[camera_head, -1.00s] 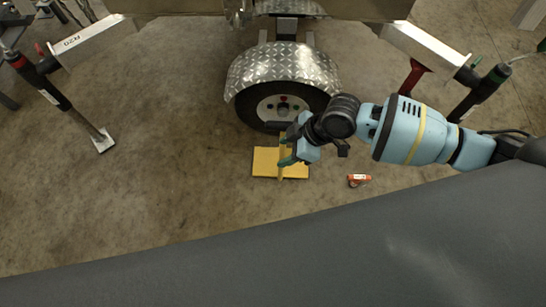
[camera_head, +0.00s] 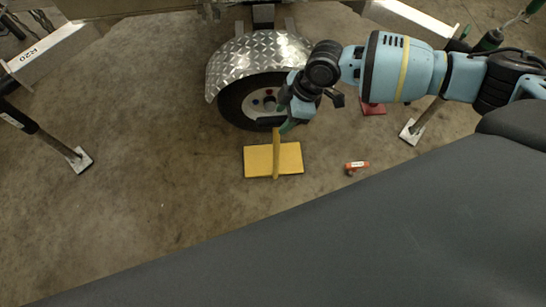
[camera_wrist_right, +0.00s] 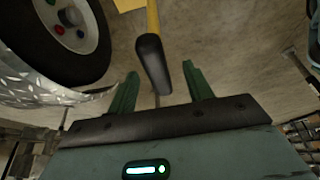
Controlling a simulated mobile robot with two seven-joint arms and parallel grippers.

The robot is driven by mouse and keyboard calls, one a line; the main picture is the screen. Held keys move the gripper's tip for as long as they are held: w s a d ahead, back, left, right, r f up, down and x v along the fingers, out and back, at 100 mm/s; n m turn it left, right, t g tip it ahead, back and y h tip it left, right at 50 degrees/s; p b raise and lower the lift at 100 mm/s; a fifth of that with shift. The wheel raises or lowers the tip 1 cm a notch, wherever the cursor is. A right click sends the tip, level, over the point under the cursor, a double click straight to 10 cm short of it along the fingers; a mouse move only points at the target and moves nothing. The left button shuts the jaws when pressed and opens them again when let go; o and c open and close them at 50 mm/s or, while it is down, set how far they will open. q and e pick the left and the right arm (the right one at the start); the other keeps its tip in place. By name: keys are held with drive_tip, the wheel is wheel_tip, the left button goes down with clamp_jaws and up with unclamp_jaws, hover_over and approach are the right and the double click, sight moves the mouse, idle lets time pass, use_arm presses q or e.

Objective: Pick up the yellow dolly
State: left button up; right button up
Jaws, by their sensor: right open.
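The yellow dolly (camera_head: 257,161) lies on the concrete floor in front of the trailer wheel. It is a flat yellow plate with a yellow handle (camera_head: 276,158) rising from it. My right gripper (camera_head: 284,122) is above the handle's upper end, by the tyre. In the right wrist view, the handle's black grip (camera_wrist_right: 152,60) points towards my open right gripper (camera_wrist_right: 160,72). Its end appears between the two green fingers, apart from both. My left gripper is not in view.
The trailer wheel (camera_head: 234,108) and its silver tread-plate fender (camera_head: 240,66) stand close behind my right gripper. An orange object (camera_head: 357,165) lies right of the dolly. A trailer support foot (camera_head: 80,160) stands at left. The floor left of the dolly is clear.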

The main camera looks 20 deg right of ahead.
sight(274, 125)
drive_tip(key=shift+w+a+b+x, duration=0.15)
drive_tip(key=shift+b+x, duration=0.35)
drive_tip(key=shift+x, duration=0.85)
drive_tip(key=shift+w+a+b+x, duration=0.1)
drive_tip(key=shift+b+x, duration=0.4)
drive_tip(key=shift+x, duration=0.85)
drive_tip(key=shift+r, duration=0.15)
clamp_jaws()
drive_tip(key=shift+w+a+r, duration=0.1)
drive_tip(key=shift+w+r, duration=0.15)
drive_tip(key=shift+r, duration=0.05)
